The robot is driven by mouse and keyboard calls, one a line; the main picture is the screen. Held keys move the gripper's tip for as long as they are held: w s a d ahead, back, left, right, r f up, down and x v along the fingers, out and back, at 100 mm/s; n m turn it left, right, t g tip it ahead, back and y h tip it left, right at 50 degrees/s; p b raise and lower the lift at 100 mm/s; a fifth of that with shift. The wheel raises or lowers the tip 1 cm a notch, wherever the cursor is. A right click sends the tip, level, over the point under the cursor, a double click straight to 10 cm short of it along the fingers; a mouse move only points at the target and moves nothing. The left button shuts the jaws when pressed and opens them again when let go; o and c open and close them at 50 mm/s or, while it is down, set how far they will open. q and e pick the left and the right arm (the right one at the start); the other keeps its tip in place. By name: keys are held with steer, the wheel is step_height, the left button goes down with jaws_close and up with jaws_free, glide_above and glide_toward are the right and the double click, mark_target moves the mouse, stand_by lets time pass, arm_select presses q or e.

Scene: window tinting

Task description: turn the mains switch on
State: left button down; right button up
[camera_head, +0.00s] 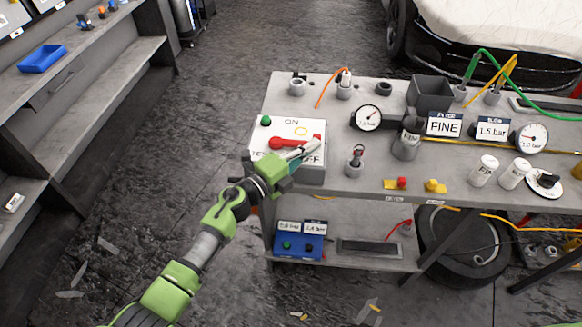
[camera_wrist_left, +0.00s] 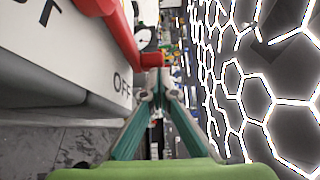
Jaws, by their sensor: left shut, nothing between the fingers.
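The mains switch is a white-topped grey box (camera_head: 275,129) at the left end of the workbench, with the labels ON, OFF and a partly covered third one that reads like TEST. Its red lever (camera_head: 284,142) lies across the box top, pointing right. My left gripper (camera_head: 312,146) is shut and empty at the right front part of the box, by the OFF label and close to the lever's end. In the left wrist view the red lever (camera_wrist_left: 122,40) shows just beyond the fingertips (camera_wrist_left: 158,78); I cannot tell whether they touch. My right gripper is out of view.
The workbench (camera_head: 330,188) also holds gauges, FINE and 1.5 bar signs, a dark bin (camera_head: 431,92) and white jars (camera_head: 484,170). A lower shelf bears a blue box (camera_head: 298,246). Shelving with a blue tray (camera_head: 42,58) stands left; open floor lies between.

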arm_select(q)
steer(key=shift+w+d+n+t+y, duration=0.25)
steer(key=shift+w+n+t+y, duration=0.15)
steer(key=shift+t+y, duration=0.1)
steer(key=shift+w+d+f+n+t+y, duration=0.1)
steer(key=shift+w+f+n+t+y, duration=0.05)
steer(key=shift+w+n+t+y, duration=0.3)
steer(key=shift+w+d+f+n+t+y, duration=0.15)
steer(key=shift+w+n+y, duration=0.1)
steer(key=shift+w, duration=0.75)
steer(key=shift+w+r, duration=0.1)
steer(key=shift+r, duration=0.05)
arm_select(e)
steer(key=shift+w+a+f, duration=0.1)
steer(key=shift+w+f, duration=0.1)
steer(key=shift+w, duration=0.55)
arm_select(q)
steer(key=shift+w, duration=0.15)
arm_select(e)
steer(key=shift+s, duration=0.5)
